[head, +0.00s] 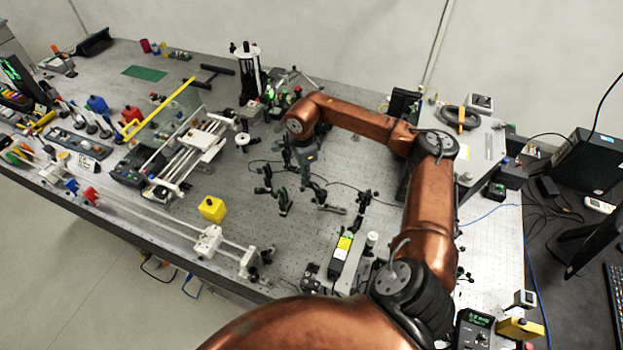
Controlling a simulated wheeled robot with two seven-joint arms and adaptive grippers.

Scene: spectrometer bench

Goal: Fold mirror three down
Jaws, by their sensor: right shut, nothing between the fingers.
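Several small dark mirror mounts stand on the perforated bench (230,265) in the middle of the head view. One mount (283,201) is just below my right gripper in the picture, and another mount (318,190) is a little to its right. No number is legible on them, so I cannot tell which is mirror three or whether it is folded. My right gripper (304,172) points down over this group. It is shut and empty, close to the mounts; I cannot tell whether it touches one. My left gripper is out of view.
A yellow cube (212,209) and a long rail with white carriers (209,240) lie to the left. A box with a yellow label (342,250) stands in front. A large grey instrument (467,150) is behind my right arm. Cables cross the bench.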

